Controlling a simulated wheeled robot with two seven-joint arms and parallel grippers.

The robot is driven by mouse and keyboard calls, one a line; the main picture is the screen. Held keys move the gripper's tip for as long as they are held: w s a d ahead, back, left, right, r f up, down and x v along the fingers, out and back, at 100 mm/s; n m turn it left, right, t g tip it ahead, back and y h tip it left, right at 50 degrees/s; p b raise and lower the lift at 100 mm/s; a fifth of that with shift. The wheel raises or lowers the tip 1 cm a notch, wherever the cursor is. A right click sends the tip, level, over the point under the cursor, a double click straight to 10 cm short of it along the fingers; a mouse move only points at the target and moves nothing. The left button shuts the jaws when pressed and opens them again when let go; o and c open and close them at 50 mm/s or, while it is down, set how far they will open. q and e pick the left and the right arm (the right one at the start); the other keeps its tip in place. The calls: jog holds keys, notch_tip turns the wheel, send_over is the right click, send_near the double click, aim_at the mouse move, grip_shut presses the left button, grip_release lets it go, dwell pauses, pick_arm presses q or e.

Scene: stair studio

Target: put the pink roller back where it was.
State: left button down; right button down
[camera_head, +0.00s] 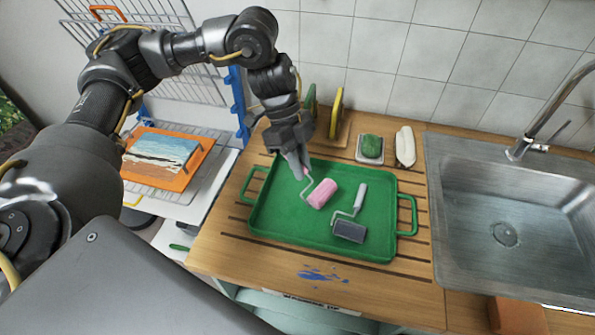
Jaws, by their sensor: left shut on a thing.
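The pink roller (322,194) is over the left half of the green tray (280,232). My left gripper (297,168) reaches down from the upper left and is shut on the roller's handle end. The handle is mostly hidden by the fingers. The wire frame runs from the fingers to the pink sleeve. I cannot tell whether the sleeve touches the tray floor. A grey roller (350,231) with a pale handle lies in the tray to the right. My right gripper is not in view.
A metal sink (505,230) with a tap (545,115) is to the right. Behind the tray are a green sponge on a dish (371,147), a white object (405,146) and upright pads (337,112). A wire rack and an orange-framed picture (160,158) are left. Blue paint marks the counter in front.

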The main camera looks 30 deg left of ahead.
pick_arm(q)
jog(key=f, duration=0.1)
jog(key=f+p, duration=0.1)
jog(key=f, duration=0.1)
jog(key=shift+w+a+f, duration=0.1)
jog(key=shift+a+f, duration=0.05)
jog(key=shift+a, duration=0.2)
jog(key=shift+f, duration=0.25)
jog(key=shift+d+f, duration=0.1)
jog(key=shift+f, duration=0.05)
jog(key=c, duration=1.4)
grip_release()
jog(key=shift+b+v, duration=0.55)
jog(key=shift+v, duration=5.65)
